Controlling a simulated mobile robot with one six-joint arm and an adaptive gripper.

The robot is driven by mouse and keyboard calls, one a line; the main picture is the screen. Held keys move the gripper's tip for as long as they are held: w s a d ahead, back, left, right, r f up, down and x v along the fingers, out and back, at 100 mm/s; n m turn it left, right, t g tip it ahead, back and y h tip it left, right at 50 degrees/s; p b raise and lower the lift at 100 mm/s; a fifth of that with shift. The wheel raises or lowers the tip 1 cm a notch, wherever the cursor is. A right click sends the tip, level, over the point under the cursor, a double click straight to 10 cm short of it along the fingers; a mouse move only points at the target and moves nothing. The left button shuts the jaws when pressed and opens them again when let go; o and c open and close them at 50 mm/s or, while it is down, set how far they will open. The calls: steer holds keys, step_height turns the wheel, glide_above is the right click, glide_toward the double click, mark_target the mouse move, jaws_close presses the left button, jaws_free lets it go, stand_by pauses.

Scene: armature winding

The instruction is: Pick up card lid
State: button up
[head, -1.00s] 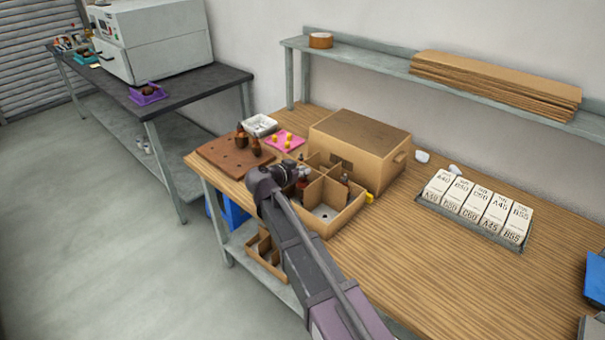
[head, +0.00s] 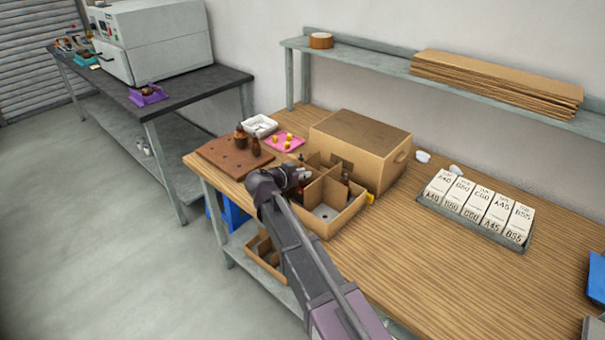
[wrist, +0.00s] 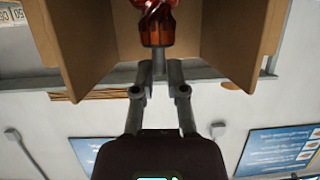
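My gripper (head: 302,177) is over the left part of a divided cardboard box (head: 338,217) on the wooden bench. In the wrist view its two fingers (wrist: 161,72) stand close on both sides of the shaft of a red-brown wound armature (wrist: 156,22). I cannot tell whether they touch the shaft. Cardboard walls (wrist: 75,50) rise on both sides of the armature. A large brown cardboard piece (head: 360,135), box-shaped with a flat top, stands behind the divided box; it may be the card lid. My gripper is apart from it, to its front left.
A brown board (head: 230,158) with pegs or armatures, a pink tray (head: 284,142) and a white tray (head: 261,125) lie left. A tray of labelled blocks (head: 478,208) is right. A shelf with flat cardboard (head: 495,80) runs behind.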

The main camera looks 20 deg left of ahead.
steer(key=shift+o, duration=1.2)
steer(key=shift+r, duration=0.15)
steer(key=shift+r+p, duration=0.65)
steer(key=shift+p, duration=0.15)
steer(key=p+v, duration=0.4)
steer(key=v, duration=0.8)
steer(key=shift+f, duration=0.2)
